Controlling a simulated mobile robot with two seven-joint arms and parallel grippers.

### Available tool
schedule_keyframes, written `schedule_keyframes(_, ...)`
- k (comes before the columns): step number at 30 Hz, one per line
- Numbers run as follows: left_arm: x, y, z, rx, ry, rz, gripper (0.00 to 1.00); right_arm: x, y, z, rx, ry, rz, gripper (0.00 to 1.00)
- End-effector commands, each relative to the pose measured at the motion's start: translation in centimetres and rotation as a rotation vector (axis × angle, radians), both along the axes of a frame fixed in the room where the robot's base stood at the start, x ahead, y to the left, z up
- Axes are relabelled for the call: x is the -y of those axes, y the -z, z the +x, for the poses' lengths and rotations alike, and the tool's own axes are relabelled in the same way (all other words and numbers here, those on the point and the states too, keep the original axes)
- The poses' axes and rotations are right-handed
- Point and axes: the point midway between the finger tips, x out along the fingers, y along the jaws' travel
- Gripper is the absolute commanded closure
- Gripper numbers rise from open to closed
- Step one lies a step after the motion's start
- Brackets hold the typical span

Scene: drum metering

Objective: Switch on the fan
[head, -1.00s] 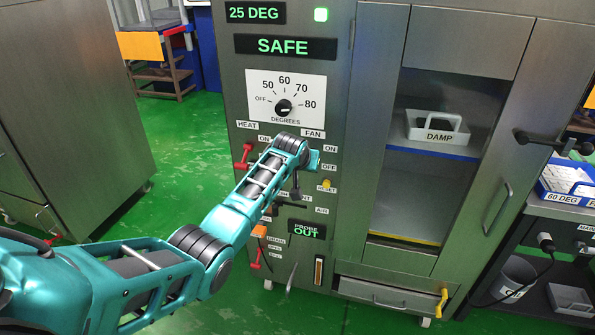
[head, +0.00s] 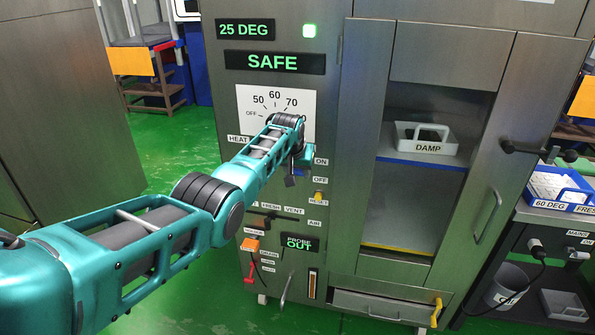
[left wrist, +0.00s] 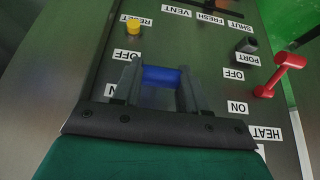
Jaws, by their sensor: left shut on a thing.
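The fan switch's blue handle (left wrist: 160,77) lies crosswise between the two fingers of my left gripper (left wrist: 160,88) in the left wrist view. The gripper is shut on it, beside the fan's OFF label (left wrist: 127,56) and a partly covered ON label. In the head view my left gripper (head: 291,178) is against the cabinet panel, just left of the ON label (head: 321,161) and OFF label (head: 320,180). My right gripper is not in view.
A red heat lever (left wrist: 289,62) and a yellow reset button (left wrist: 133,28) are close by. The panel display (head: 274,62) reads SAFE. A dark vent lever (head: 265,217) and a DAMP tray (head: 425,137) in the cabinet also show.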

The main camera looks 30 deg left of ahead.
Motion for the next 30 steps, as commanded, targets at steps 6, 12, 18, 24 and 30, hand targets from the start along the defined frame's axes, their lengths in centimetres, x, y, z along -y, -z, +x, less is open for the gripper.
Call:
schedule_keyframes(6, 0.0, 0.0, 0.0, -0.003, 0.0, -0.001, 1.0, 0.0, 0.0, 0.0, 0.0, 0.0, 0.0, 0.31)
schedule_keyframes(12, 0.0, 0.0, 0.0, -0.002, 0.0, 0.0, 0.46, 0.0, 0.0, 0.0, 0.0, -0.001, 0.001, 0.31)
schedule_keyframes(18, 0.0, 0.0, 0.0, -0.001, 0.0, 0.0, 0.32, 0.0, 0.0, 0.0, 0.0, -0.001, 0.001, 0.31)
schedule_keyframes(24, 0.0, -0.1, 0.0, 0.0, 0.0, 0.0, 0.32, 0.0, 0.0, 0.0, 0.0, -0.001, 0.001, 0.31)
schedule_keyframes(30, 0.1, -1.0, -0.4, 0.0, 0.0, 0.0, 0.32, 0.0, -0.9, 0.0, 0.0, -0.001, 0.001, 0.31)
